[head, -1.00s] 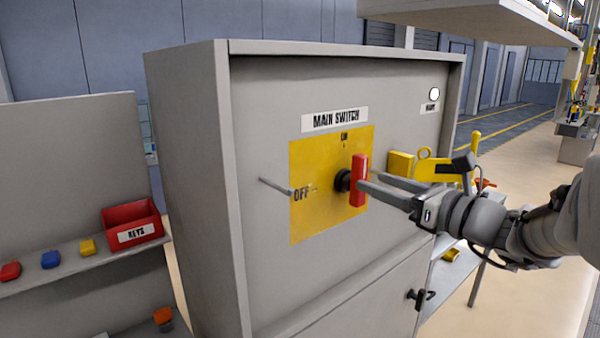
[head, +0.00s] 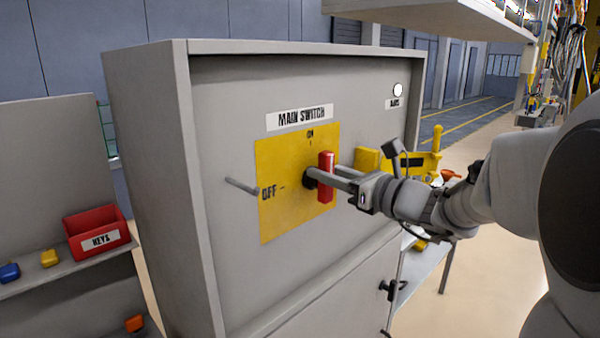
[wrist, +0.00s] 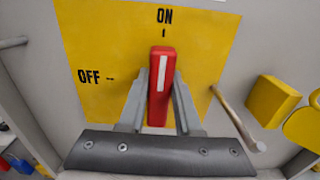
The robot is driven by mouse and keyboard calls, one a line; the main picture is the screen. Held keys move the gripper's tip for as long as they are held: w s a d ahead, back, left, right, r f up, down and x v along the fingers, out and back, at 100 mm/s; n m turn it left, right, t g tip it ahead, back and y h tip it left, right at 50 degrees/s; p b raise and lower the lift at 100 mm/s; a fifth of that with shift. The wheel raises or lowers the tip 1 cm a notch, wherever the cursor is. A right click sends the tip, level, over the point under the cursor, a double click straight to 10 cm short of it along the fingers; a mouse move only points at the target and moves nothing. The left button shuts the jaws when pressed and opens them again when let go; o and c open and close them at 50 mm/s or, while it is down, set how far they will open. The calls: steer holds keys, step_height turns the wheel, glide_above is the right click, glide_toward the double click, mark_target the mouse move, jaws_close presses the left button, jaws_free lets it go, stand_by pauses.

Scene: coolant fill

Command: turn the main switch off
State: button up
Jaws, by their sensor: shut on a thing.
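The main switch is a red handle (head: 326,177) on a yellow plate (head: 275,212) on the grey cabinet front. It stands upright, and in the wrist view the white stripe on the red handle (wrist: 160,85) points up at the ON mark. The OFF mark (head: 269,193) is on the left of the plate. My gripper (head: 325,176) is at the handle, one finger on each side.
A thin grey peg (head: 241,186) sticks out left of the plate. Yellow hardware (head: 368,160) sits right of the plate. A red KEYS bin (head: 97,232) stands on the shelf at left. A black door latch (head: 392,288) is on the cabinet below.

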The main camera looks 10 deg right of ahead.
mark_target(307, 182)
jaws_close()
steer(key=shift+f+b, duration=0.1)
steer(key=shift+b, duration=0.2)
steer(key=n+b, duration=0.1)
steer(key=b, duration=0.1)
steer(key=n+b, duration=0.1)
steer(key=b, duration=0.1)
steer(key=shift+s+a+f+n, duration=0.15)
steer(key=shift+a+f+n, duration=0.1)
steer(key=shift+n, duration=0.05)
steer(key=n+b, duration=0.4)
steer(key=b, duration=0.2)
steer(key=f+n+b, duration=0.1)
steer(key=n+b, duration=0.2)
steer(key=b, duration=0.2)
steer(key=s+a+n+b, duration=0.1)
steer(key=n+b, duration=0.3)
steer(key=b, duration=0.2)
steer(key=shift+a+f+n+b, duration=0.1)
steer(key=shift+f+n+b, duration=0.15)
steer(key=shift+n+b, duration=0.1)
steer(key=n+b, duration=0.3)
steer(key=shift+f+b, duration=0.1)
steer(key=shift+b, duration=0.3)
steer(key=shift+n+b, duration=0.25)
steer(key=shift+b, duration=0.05)
